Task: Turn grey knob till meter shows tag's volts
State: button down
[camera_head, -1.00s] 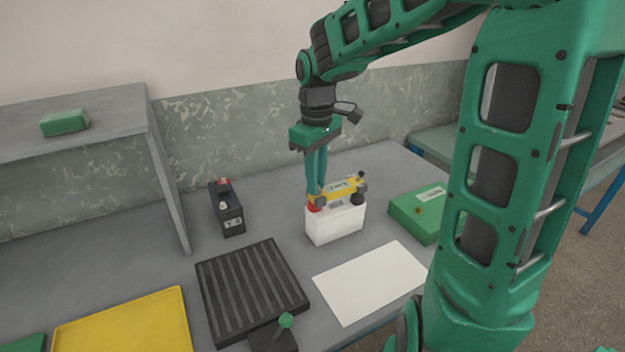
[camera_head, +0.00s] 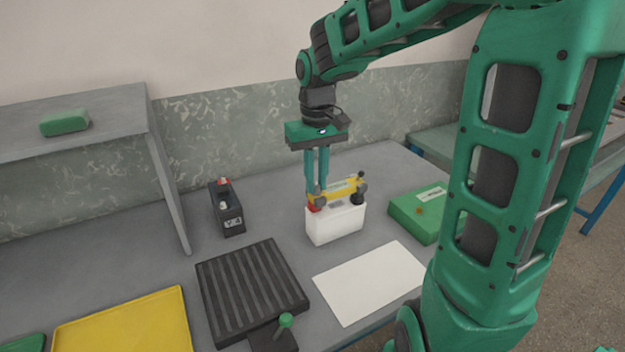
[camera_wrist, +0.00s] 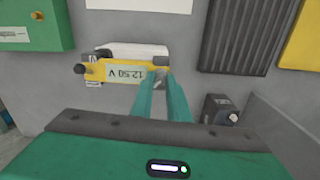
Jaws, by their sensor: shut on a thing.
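A yellow meter (camera_head: 350,187) lies across the top of a white battery (camera_head: 337,226), between a red terminal and a black one. The grey knob (camera_wrist: 161,76) is at the meter's end by the red terminal, mostly hidden by my fingers. My gripper (camera_head: 317,192) points down and is shut on the knob. A small white tag (camera_wrist: 93,85) shows at the battery's edge in the wrist view, too small to read.
A black battery (camera_head: 228,213) with a label stands to the left. A ribbed dark tray (camera_head: 250,290), a white sheet (camera_head: 371,283), a green box (camera_head: 412,222) and a yellow tray (camera_head: 125,325) lie around. A grey shelf (camera_head: 80,125) rises at left.

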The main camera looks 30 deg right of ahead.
aim_at(316, 185)
dwell(0.3)
jog(key=c, duration=1.7)
grip_release()
jog(key=shift+r, duration=0.1)
notch_tip(316, 185, up, 11)
jog(key=shift+w+f, duration=0.1)
jog(key=shift+f, duration=0.1)
